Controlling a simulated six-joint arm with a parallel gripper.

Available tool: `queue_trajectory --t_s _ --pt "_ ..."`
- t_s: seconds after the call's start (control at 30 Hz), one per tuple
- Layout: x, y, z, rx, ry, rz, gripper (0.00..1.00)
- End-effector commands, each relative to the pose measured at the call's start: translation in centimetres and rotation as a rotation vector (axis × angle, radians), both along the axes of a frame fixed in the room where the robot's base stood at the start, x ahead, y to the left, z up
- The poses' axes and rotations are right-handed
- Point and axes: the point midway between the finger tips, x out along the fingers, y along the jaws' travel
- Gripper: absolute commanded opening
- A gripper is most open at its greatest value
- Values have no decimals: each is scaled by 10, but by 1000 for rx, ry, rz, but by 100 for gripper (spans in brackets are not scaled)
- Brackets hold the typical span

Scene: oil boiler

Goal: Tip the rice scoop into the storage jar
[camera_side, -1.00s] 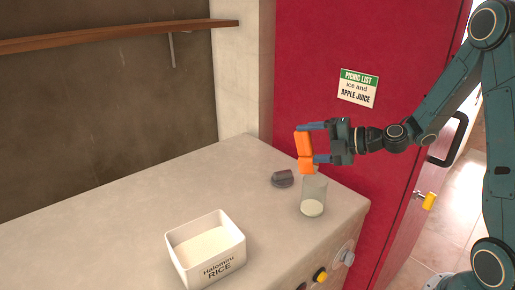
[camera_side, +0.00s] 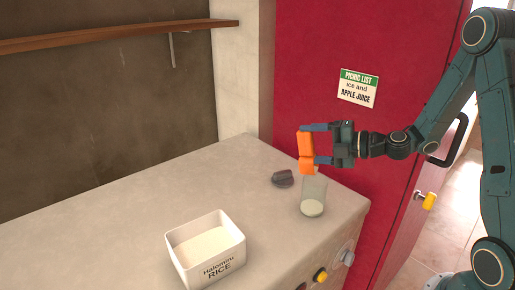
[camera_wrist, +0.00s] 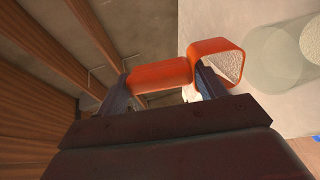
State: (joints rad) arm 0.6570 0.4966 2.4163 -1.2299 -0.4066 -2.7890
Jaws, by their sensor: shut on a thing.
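My gripper (camera_side: 311,143) is shut on the handle of the orange rice scoop (camera_side: 306,153), above the right end of the counter. In the wrist view the scoop's bowl (camera_wrist: 197,47) faces right and white rice (camera_wrist: 229,66) shows inside it. The clear storage jar (camera_side: 314,188) stands upright and open just below the scoop, with a white layer at its bottom. The jar also shows in the wrist view (camera_wrist: 272,66), to the right of the bowl. I cannot tell whether the scoop touches the jar's rim.
A white rice box (camera_side: 231,257) with rice in it stands at the counter's front. A dark lid-like piece (camera_side: 283,179) lies left of the jar. The red door (camera_side: 330,50) is behind. The counter (camera_side: 110,220) is clear on the left.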

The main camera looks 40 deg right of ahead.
Motion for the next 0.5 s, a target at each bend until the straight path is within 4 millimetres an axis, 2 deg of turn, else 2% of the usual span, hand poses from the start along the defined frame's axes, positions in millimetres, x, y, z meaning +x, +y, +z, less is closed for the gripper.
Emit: queue_trajectory --t_s 0.5 --pt "-5 -2 -2 29 -59 0 47"
